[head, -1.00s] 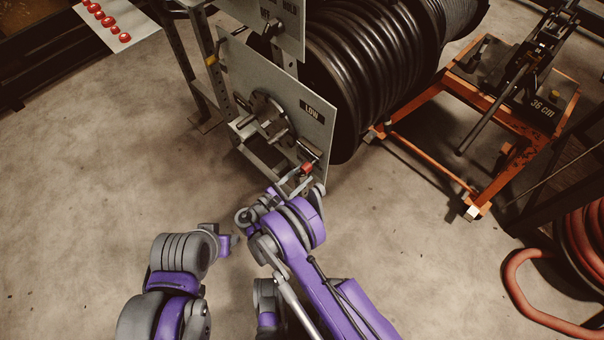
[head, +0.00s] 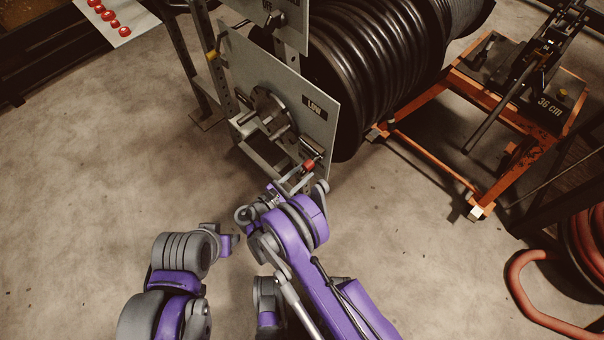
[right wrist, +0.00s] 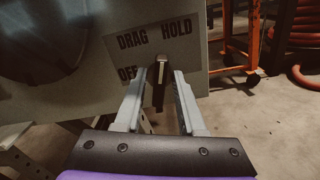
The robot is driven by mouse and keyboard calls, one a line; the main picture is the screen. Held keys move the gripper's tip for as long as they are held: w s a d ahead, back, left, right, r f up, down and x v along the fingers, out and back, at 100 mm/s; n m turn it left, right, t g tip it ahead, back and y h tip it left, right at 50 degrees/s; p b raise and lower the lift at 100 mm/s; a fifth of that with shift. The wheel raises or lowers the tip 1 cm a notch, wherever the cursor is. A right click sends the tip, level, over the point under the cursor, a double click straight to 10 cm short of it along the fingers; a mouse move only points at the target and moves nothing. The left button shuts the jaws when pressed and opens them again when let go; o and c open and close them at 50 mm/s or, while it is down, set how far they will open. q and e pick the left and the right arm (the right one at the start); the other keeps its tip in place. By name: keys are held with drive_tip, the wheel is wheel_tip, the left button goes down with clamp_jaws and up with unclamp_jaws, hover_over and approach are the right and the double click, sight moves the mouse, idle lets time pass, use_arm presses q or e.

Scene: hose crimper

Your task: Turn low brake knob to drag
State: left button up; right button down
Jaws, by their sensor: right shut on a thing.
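The low brake panel (head: 240,65) is a grey plate marked LOW, in front of the black hose reel. In the right wrist view, its knob (right wrist: 159,84) is a dark bar with a pale pointer mark, on a label plate (right wrist: 190,50) reading DRAG, HOLD and OFF. The pointer stands roughly upright in the picture, between DRAG at upper left and HOLD at upper right. My right gripper (right wrist: 159,78) is shut on the knob, one finger on each side. In the head view, my right arm hides most of the knob. My left arm is bent low at left; its fingers do not show.
An upper panel (head: 286,27) with a similar knob (head: 270,22) stands above. A round hub (head: 270,108) with pegs sticks out left of my right gripper. An orange cart (head: 430,165) stands at right, with a red hose (head: 520,285) nearby. The floor at left is clear.

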drive_tip(key=n+b, duration=0.2)
drive_tip(key=n, duration=0.2)
drive_tip(key=shift+w+n, duration=0.15)
drive_tip(key=shift+n, duration=0.15)
drive_tip(key=n+b, duration=0.1)
drive_tip(key=n, duration=0.3)
drive_tip(key=shift+n, duration=0.3)
drive_tip(key=shift+w, duration=0.1)
drive_tip(key=c, duration=0.8)
unclamp_jaws()
drive_tip(key=shift+a, duration=0.15)
